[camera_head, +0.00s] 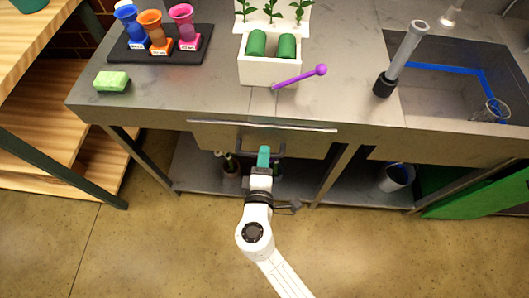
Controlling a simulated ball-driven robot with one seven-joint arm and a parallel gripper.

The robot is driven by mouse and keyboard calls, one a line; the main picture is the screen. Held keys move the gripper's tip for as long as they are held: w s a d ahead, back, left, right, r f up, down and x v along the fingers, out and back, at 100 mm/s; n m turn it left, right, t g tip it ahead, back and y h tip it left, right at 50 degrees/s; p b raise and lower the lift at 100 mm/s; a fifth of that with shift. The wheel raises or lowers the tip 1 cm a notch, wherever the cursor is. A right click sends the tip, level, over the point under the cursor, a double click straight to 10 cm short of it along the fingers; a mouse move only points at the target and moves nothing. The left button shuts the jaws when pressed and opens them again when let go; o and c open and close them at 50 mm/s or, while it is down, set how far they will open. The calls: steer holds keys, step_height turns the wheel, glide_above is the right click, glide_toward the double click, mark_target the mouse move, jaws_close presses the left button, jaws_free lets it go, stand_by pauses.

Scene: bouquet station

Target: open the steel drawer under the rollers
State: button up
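The steel drawer (218,136) is a wide grey front with a bright top edge, just below the counter's front edge. It looks shut or nearly so; I cannot tell whether there is a small gap. Its dark bar handle (243,151) crosses the middle of the front. The two green rollers (287,46) sit in a white holder on the counter above. My gripper (263,155), with teal fingers, is at the middle of the handle. From above I cannot tell whether the fingers are open or closed around the bar. My gripper hides part of the handle.
A purple stick (300,77) lies by the white holder. A green sponge (112,82) and a black rack (198,50) of coloured cups stand left. The sink (440,90) is right. Table legs flank the drawer; floor in front is clear.

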steer(key=shift+x, duration=0.95)
jaws_close()
